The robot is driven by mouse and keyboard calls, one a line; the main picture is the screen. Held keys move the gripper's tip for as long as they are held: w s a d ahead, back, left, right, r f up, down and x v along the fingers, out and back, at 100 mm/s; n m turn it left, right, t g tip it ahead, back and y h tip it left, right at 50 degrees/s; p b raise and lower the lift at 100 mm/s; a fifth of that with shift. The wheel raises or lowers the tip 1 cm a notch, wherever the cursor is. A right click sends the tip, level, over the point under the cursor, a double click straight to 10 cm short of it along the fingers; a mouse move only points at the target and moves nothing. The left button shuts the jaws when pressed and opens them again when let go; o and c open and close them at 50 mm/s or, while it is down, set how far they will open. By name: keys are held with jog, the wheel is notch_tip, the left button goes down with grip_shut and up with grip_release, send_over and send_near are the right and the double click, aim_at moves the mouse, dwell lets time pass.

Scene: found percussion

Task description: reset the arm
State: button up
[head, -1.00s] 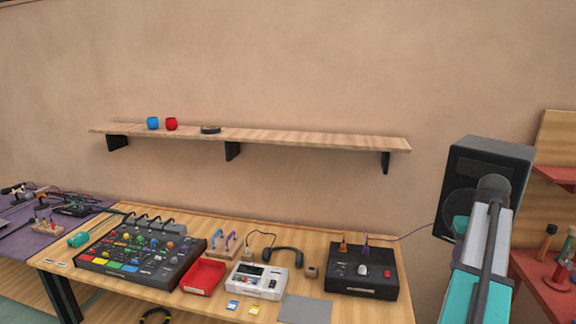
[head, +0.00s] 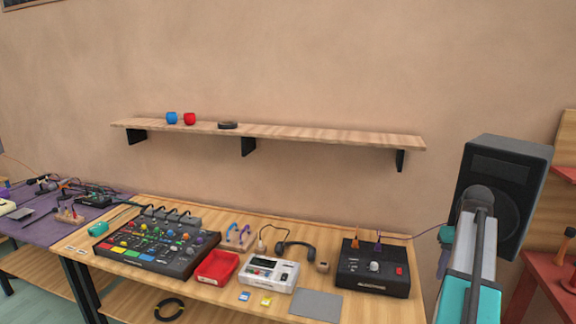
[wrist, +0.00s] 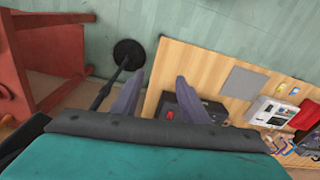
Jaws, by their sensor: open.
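My gripper (wrist: 153,100) shows in the wrist view with its two grey fingers spread apart and nothing between them. In that view it is over the edge of the wooden table (wrist: 212,60), near a black box with a red button (wrist: 185,108). In the head view my arm rises at the right, in front of the black speaker, and its fingers are hidden there.
The wooden table (head: 225,287) holds a mixer (head: 157,244), a red tray (head: 217,267), a white device (head: 268,275) and a black box (head: 373,268). A black speaker (head: 505,185) and red table (head: 550,285) stand right. A wall shelf (head: 320,137) hangs above.

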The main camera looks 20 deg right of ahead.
jog(key=w+a+f+n+g+y+b, duration=0.1)
jog(key=w+a+f, duration=0.3)
jog(key=a+f, duration=0.35)
jog(key=w+a+f+n+g+y+b, duration=0.1)
jog(key=w+a+f+n, duration=0.1)
jog(key=w+a+f, duration=0.5)
jog(key=s+a+f+n+g+b, duration=0.2)
jog(key=s+a+f+b, duration=0.15)
jog(key=a+f, duration=1.4)
jog(key=s+a+f+g+h+b, duration=0.1)
jog(key=s+a+f, duration=0.9)
jog(key=s+f, duration=0.2)
jog(key=s+a+f+n+g+b, duration=0.1)
jog(key=s+a+f+b, duration=0.1)
jog(key=s+a+f, duration=0.8)
jog(key=shift+s+a+f+g+h, duration=0.35)
jog(key=shift+s+f, duration=0.8)
jog(key=shift+f, duration=2.2)
jog(key=shift+c, duration=0.5)
